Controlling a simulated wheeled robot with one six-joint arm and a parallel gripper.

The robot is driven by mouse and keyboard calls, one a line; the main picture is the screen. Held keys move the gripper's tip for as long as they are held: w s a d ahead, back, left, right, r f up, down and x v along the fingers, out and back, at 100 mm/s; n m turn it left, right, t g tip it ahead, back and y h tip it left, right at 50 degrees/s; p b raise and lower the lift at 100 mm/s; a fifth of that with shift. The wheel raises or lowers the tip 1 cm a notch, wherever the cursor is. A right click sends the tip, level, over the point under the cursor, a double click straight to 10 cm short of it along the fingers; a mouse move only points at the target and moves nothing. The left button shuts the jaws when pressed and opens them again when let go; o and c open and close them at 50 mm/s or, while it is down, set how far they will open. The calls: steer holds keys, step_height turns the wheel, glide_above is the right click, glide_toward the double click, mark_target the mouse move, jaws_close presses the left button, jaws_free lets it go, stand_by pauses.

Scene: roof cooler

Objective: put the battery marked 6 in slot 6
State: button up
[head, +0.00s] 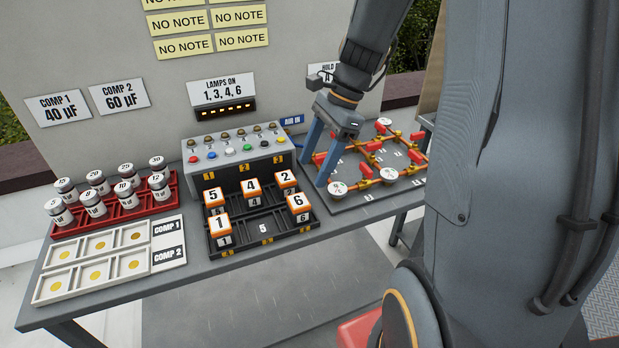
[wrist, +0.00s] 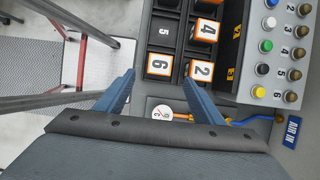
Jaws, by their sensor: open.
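The battery marked 6 (head: 298,201) is a white-topped cube with orange edges. It stands upright in the front right slot of the dark battery tray (head: 312,225), by a yellow label that reads as 6. In the wrist view the battery 6 (wrist: 158,65) lies just beyond the fingertips, apart from them. My gripper (head: 313,172) is open and empty, to the right of the tray. In the wrist view its two blue fingers (wrist: 158,78) are spread wide with nothing between them. The inside of slot 6 is hidden by the battery.
Batteries 5 (head: 213,196), 4 (head: 251,186) and 2 (head: 286,178) fill the back row; battery 1 (head: 220,223) stands front left. Slot 5 (head: 264,228) is empty. A button box (head: 240,150) rises behind. A pipe board (head: 375,190) lies right, a red capacitor rack (head: 125,213) left.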

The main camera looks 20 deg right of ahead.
steer(key=s+a+f+n+h, duration=0.1)
steer(key=s+n, duration=0.3)
steer(key=n, duration=0.5)
steer(key=s+a+f+n+t+h, duration=0.1)
steer(key=s+a+f+n+h, duration=0.1)
steer(key=s+n, duration=0.3)
steer(key=a+n+h, duration=0.1)
steer(key=n, duration=0.3)
steer(key=shift+s+a, duration=0.15)
steer(key=shift+a, duration=0.15)
